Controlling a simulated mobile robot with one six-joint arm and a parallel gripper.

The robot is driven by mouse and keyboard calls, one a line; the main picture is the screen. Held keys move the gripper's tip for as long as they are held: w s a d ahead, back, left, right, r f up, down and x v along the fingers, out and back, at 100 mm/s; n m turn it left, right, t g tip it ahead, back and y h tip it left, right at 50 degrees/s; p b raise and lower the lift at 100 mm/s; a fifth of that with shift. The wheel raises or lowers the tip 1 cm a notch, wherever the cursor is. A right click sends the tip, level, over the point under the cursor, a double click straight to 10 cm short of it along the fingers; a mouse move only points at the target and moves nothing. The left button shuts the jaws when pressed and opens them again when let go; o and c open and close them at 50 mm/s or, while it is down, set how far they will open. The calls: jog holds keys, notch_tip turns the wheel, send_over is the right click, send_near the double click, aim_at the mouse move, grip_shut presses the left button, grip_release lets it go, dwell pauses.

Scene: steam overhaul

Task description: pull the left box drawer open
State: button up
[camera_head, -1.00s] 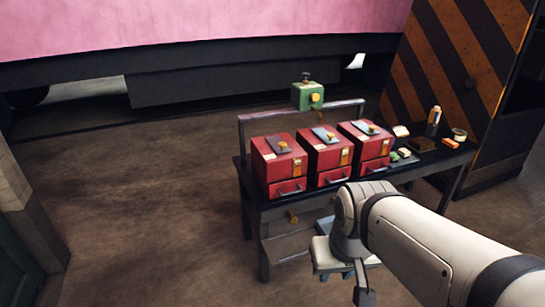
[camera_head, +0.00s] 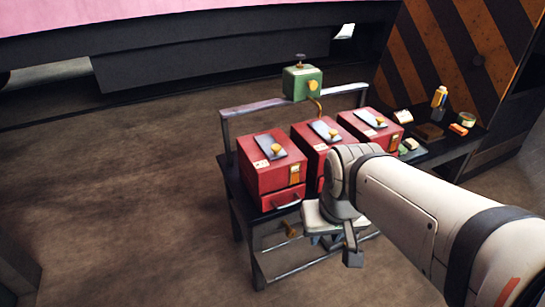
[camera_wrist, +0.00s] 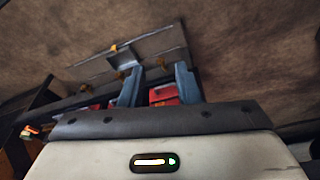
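The left box (camera_head: 265,174) is red with a grey plate and brass knob on its lid and a brass latch on its front. It stands at the left end of the dark bench (camera_head: 236,190). Its drawer (camera_head: 274,201) is at the bottom front, looks shut, and has a grey handle (camera_head: 287,203).
The middle red box (camera_head: 309,155) and right red box (camera_head: 368,125) stand close beside it. A green box (camera_head: 300,84) is on the rail behind. Small items, including a bottle (camera_head: 439,97), lie at the right end. Floor left of the bench is clear.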

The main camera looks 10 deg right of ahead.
jog(key=w+d+f+n+t+h+b, duration=0.1)
jog(key=w+d+f+n+t+b, duration=0.15)
jog(key=w+f+b, duration=0.45)
jog(key=n+t+y+b, duration=0.1)
jog(key=n+t+b, duration=0.6)
jog(key=n, duration=0.4)
send_near(290, 204)
jog(key=s+d+r+g+b, duration=0.1)
jog(key=s+d+r, duration=0.2)
jog(key=d+r, duration=0.2)
jog(key=w+a+f+n+t+y+b, duration=0.1)
jog(key=w+f+n+b, duration=0.1)
jog(key=w+f, duration=0.1)
jog(key=w+a+f+n+t+y+b, duration=0.1)
jog(key=w+a+f+n+y+b, duration=0.1)
jog(key=w+f+n, duration=0.1)
jog(key=w+a+f+n+t+y+b, duration=0.1)
jog(key=w+a+f+n+t+b, duration=0.1)
jog(key=w, duration=0.4)
notch_tip(290, 204, down, 2)
jog(key=shift+w+f+n+y, duration=0.1)
jog(key=shift+f+n+y, duration=0.15)
jog(key=shift+n, duration=0.2)
jog(key=shift+c, duration=0.2)
grip_shut()
jog(key=shift+d, duration=0.1)
